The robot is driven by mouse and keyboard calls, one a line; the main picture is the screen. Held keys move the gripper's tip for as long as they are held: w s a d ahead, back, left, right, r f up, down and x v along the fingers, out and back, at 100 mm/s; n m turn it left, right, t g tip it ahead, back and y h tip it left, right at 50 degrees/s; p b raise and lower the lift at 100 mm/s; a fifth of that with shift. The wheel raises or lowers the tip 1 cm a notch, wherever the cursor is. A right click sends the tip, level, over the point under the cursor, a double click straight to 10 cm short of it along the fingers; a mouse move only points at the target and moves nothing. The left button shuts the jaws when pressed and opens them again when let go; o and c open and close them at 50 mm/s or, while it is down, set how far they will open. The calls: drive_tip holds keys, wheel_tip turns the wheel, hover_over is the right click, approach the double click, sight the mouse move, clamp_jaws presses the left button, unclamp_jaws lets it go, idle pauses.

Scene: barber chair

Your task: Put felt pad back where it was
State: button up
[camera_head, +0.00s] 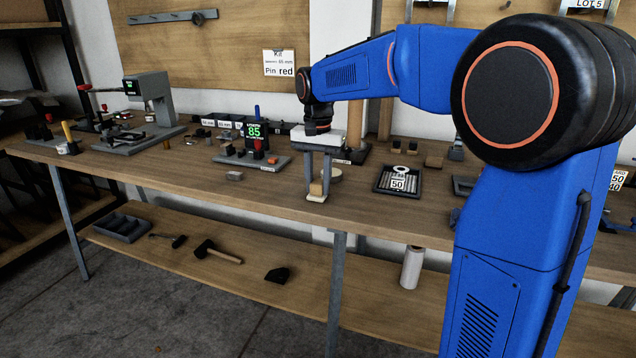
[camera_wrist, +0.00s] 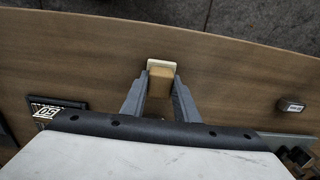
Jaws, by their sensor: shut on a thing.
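My gripper (camera_head: 316,187) is over the front edge area of the workbench (camera_head: 225,197), pointing down, with its two grey fingers shut on a small tan block. The block has a wider cream pad at its lower end, which looks like the felt pad (camera_head: 315,198). In the wrist view the felt pad (camera_wrist: 162,62) shows beyond the fingertips of my gripper (camera_wrist: 161,82), its near part hidden by the tan block. Block and pad look like one piece. I cannot tell whether the pad touches the benchtop.
A dark tray marked 50 (camera_head: 398,181) lies to the right of my gripper. A small block (camera_head: 234,176) and a fixture with a green 85 display (camera_head: 256,130) are to the left. Bare wood lies between.

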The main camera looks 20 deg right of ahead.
sight(318, 181)
drive_tip(key=o, duration=1)
drive_tip(key=shift+f, duration=0.1)
wheel_tip(318, 181, up, 12)
drive_tip(key=s+d+f+n+t, duration=0.1)
drive_tip(key=s+d+f+n, duration=0.15)
drive_tip(key=s, duration=0.65)
drive_tip(key=s+d+f+n+t, duration=0.15)
drive_tip(key=s+f, duration=0.25)
drive_tip(key=s, duration=0.5)
drive_tip(key=s+d+f+n+t, duration=0.2)
drive_tip(key=s+d+f+n, duration=0.1)
drive_tip(key=s+f, duration=1.1)
drive_tip(key=shift+s, duration=0.7)
